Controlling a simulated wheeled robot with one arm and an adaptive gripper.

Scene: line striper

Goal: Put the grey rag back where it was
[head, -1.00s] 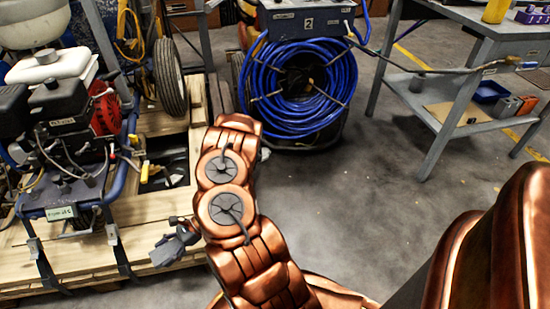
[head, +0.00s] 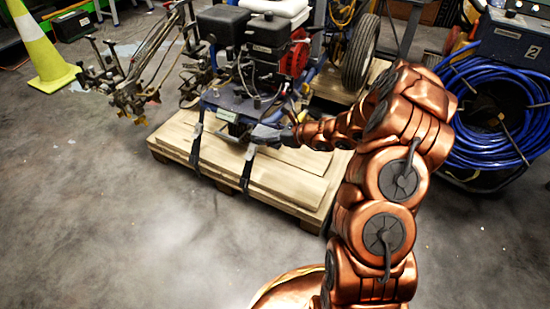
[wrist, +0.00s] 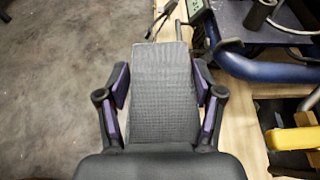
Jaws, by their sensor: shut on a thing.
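The grey rag (wrist: 160,108) is a flat, ribbed grey strip between the purple-padded fingers of my gripper (wrist: 161,84) in the wrist view. The fingers are closed on its two sides and it reaches forward over bare floor and pale wood. In the head view my gripper (head: 268,134) is at the front edge of the line striper (head: 245,105), just above the strapped wooden pallet (head: 285,178).
Dark straps (head: 247,170) run down the pallet's front. A blue tube (wrist: 255,68) and a yellow part (wrist: 292,138) lie close right of the gripper in the wrist view. A blue hose reel (head: 490,115) stands right, a cone (head: 38,50) left. The front floor is clear.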

